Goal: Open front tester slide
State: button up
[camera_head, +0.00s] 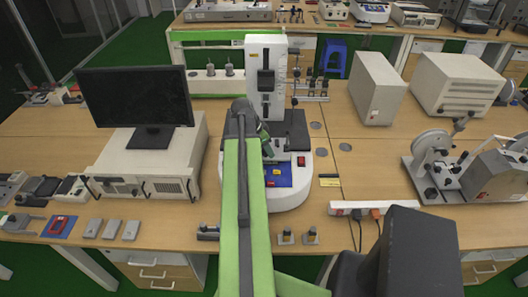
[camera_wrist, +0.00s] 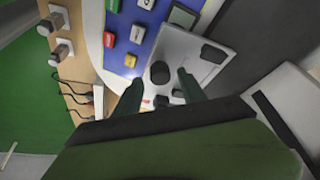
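The tester (camera_head: 265,75) stands on the middle of the bench, with a tall white column, a rounded white base and a blue control panel (camera_head: 279,176) at its front. In the wrist view, the blue panel (camera_wrist: 135,30) with coloured buttons lies at upper left. Beside it is a light grey plate (camera_wrist: 183,48) with a dark round knob (camera_wrist: 160,72). My gripper (camera_wrist: 160,79) is open, with one finger on each side of the knob; contact is not clear. In the head view my green arm hides much of the tester's front left, and the gripper is only partly visible.
A monitor (camera_head: 137,97) on a white box unit stands left of the tester. A white power strip (camera_head: 370,208) with plugs lies at right front. White boxes (camera_head: 377,88) and a wheeled machine (camera_head: 470,165) stand to the right. Two small metal pieces sit near the front edge.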

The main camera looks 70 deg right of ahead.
jog(key=shift+w, duration=0.1)
jog(key=p+v, duration=1.6)
jog(key=v, duration=0.1)
jog(key=shift+r, duration=0.25)
